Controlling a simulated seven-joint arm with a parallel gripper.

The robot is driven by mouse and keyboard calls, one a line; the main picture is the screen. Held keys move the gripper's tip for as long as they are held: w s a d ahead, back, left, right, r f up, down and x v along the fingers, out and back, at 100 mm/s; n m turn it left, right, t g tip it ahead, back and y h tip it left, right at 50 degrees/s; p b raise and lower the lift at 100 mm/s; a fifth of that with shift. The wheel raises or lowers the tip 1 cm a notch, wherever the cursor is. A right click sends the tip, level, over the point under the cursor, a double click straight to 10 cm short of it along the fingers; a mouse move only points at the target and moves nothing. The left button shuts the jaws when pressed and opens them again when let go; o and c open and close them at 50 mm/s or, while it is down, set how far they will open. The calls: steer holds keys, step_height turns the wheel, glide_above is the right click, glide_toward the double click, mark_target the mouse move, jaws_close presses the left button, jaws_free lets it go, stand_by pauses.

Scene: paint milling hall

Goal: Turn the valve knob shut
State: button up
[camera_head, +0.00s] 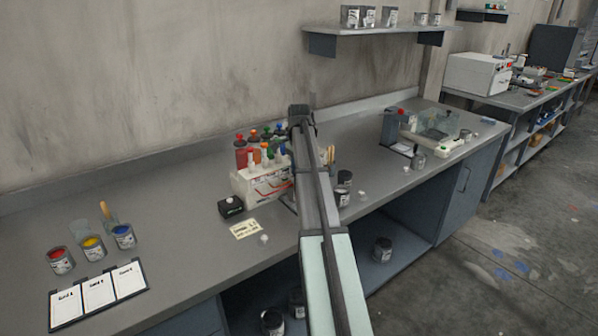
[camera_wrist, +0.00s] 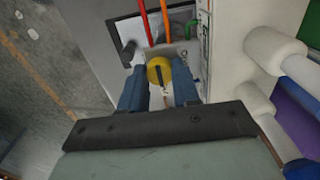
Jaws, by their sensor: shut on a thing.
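In the wrist view the yellow round valve knob (camera_wrist: 155,75) sits between the two blue fingers of my gripper (camera_wrist: 160,88). A dark bar or slot runs along its face, roughly in line with the fingers. My gripper is shut on the knob, with one finger at each side. Red and orange tubes (camera_wrist: 165,20) run beyond the knob. In the head view my arm hides the knob and my gripper. A white unit with red hoses (camera_head: 258,186) stands on the bench just left of the arm.
Colored bottles (camera_head: 262,150) stand behind the white unit. Paint cans (camera_head: 342,195) stand right of my arm, and a balance (camera_head: 436,139) farther right.

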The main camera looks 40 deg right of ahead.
steer(key=o, duration=1.1)
steer(key=shift+c, duration=0.2)
step_height(320, 180, up, 14)
steer(key=shift+d+f, duration=0.1)
steer(key=shift+f, duration=0.05)
